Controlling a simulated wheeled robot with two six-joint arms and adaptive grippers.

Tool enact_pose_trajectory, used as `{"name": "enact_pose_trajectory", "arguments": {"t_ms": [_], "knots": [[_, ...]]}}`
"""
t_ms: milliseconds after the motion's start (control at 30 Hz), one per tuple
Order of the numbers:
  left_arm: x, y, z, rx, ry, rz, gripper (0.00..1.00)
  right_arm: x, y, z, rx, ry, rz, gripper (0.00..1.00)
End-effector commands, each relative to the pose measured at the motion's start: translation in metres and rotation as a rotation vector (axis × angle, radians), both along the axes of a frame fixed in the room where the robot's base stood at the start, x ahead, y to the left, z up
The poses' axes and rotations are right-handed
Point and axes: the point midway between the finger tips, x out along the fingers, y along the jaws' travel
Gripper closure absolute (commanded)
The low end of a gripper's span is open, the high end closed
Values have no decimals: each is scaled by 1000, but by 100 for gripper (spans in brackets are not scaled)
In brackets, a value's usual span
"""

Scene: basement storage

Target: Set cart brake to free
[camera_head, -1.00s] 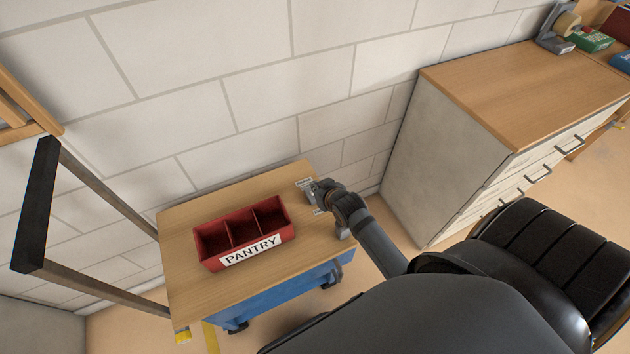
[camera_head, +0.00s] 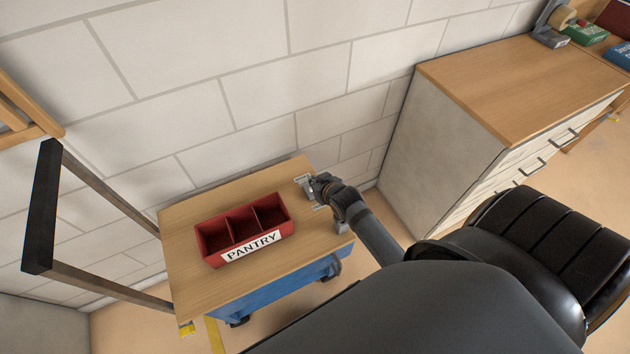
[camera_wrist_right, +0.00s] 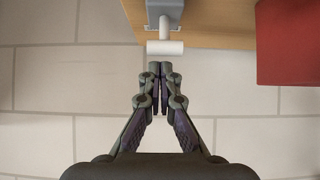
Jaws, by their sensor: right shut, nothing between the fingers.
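The cart (camera_head: 185,262) has a wooden top and a blue body, with a dark push handle (camera_head: 40,205) on its left. At the right end of its top is a small grey brake fitting (camera_head: 304,183), partly hidden by my right gripper. In the wrist view the grey bracket (camera_wrist_right: 164,12) carries a white T-shaped handle (camera_wrist_right: 165,47). My right gripper (camera_wrist_right: 160,66) is shut and empty, its tips just short of the handle with a small gap. It also shows at the cart's right end in the head view (camera_head: 313,184). My left gripper is not in view.
A red divided bin (camera_head: 210,245) labelled PANTRY sits on the cart top; its side shows at the right of the wrist view. A block wall (camera_head: 290,60) runs behind the cart. A drawer cabinet (camera_head: 510,90) stands to the right, with floor between it and the cart.

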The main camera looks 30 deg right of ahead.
Motion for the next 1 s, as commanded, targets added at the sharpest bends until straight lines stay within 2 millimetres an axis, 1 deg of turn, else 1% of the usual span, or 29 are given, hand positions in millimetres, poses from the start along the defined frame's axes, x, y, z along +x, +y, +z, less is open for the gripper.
{"name": "enact_pose_trajectory", "arguments": {"t_ms": [33,100,133,167,333,500,600,700,1000], "knots": [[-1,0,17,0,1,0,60,6,-1,17,-2,-4,0,100],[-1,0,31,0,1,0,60,13,-4,30,-2,-6,0,100],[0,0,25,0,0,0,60,4,-3,25,-2,-2,0,100],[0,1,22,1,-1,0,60,-4,-2,27,-2,-3,0,100],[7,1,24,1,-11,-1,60,-38,0,49,-2,-5,1,100],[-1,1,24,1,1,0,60,-61,1,65,-2,-7,1,100],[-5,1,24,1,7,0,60,-68,2,70,0,-7,0,100],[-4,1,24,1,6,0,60,-71,2,73,0,-8,0,100],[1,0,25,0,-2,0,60,-71,2,73,-1,-9,0,100]]}}
